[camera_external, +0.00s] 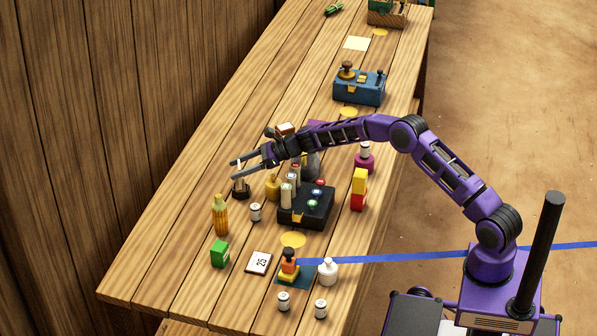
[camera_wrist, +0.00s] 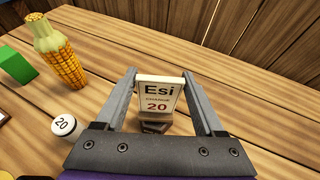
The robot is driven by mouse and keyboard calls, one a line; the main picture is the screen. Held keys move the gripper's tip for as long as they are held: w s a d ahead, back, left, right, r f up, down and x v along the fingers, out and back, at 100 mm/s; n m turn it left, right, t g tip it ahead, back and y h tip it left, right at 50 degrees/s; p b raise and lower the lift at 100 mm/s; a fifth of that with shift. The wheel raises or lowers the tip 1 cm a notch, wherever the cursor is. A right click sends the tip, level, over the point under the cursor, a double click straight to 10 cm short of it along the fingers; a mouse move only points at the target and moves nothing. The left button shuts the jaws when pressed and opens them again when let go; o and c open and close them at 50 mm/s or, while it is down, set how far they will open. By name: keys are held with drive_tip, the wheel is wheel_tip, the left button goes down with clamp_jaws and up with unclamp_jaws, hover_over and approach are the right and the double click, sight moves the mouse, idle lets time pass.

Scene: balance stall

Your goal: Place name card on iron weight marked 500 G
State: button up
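A white name card reading "Esi CHANGE 20" (camera_wrist: 159,95) stands upright between the fingertips of my gripper (camera_wrist: 159,76) in the wrist view. The fingers flank its upper side edges and look in contact, with no clear gap there. A dark weight (camera_wrist: 155,127) lies directly below the card; whether card and weight touch is hard to tell. In the external view my gripper (camera_external: 233,170) is over the dark weight (camera_external: 241,191) near the wall side of the table. The weight's marking is not readable.
A corn-shaped bottle (camera_external: 220,217), a white "20" canister (camera_external: 255,212) and a green box (camera_external: 219,254) stand nearby. A gold weight (camera_external: 272,188) and a black box with bottles (camera_external: 306,212) are close on the right. Bare planks lie towards the wall.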

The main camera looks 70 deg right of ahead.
drive_tip(key=shift+o, duration=1.3)
drive_tip(key=shift+r, duration=0.15)
drive_tip(key=shift+s+r, duration=0.1)
drive_tip(key=shift+r, duration=0.05)
drive_tip(key=v, duration=1.1)
drive_tip(key=shift+s+d, duration=0.2)
drive_tip(key=shift+s, duration=0.1)
drive_tip(key=shift+r, duration=0.1)
